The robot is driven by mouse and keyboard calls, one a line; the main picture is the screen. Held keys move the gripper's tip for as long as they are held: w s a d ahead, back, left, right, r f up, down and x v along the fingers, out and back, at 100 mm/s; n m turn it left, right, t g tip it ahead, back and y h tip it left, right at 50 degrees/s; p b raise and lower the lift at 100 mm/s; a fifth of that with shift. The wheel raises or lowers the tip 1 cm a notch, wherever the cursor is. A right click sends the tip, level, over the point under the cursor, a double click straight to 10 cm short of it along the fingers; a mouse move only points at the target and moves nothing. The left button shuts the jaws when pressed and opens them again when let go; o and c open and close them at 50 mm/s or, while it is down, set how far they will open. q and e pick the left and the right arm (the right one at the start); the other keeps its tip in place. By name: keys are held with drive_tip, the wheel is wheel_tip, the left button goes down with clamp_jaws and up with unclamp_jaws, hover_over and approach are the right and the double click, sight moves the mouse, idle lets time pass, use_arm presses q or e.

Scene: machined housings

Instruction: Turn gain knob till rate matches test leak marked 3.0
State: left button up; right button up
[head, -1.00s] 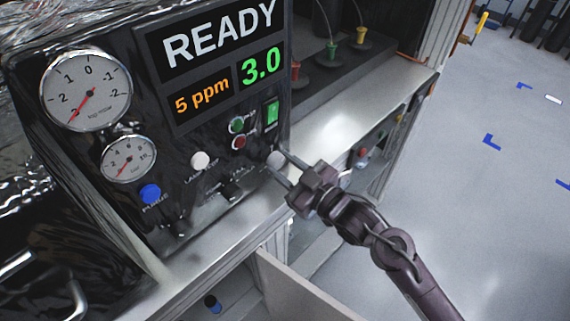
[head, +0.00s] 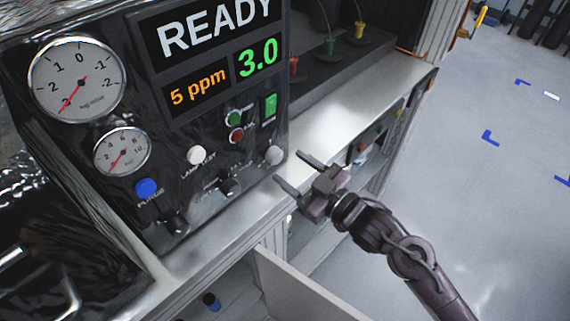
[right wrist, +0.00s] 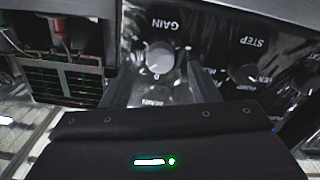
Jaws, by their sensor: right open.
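The gain knob (head: 274,155) is a pale round knob at the lower right of the black panel. It also shows in the right wrist view (right wrist: 159,57), under the word GAIN, between my finger ends but apart from them. My right gripper (head: 293,172) is open and empty, its two fingers pointing at the panel, a short way in front of the knob. The display (head: 258,57) reads 3.0 in green, with READY above and 5 ppm in orange beside it. My left gripper is not in view.
Close by on the panel are a black knob (head: 229,187), a red button (head: 236,135), a green button (head: 234,118), a lit green switch (head: 270,106) and a white button (head: 196,155). Two gauges sit at left. A pale counter ledge (head: 340,115) runs right; open floor lies beyond.

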drive_tip(key=shift+b+v, duration=0.5)
drive_tip(key=shift+v, duration=1.65)
drive_tip(key=shift+s, duration=0.1)
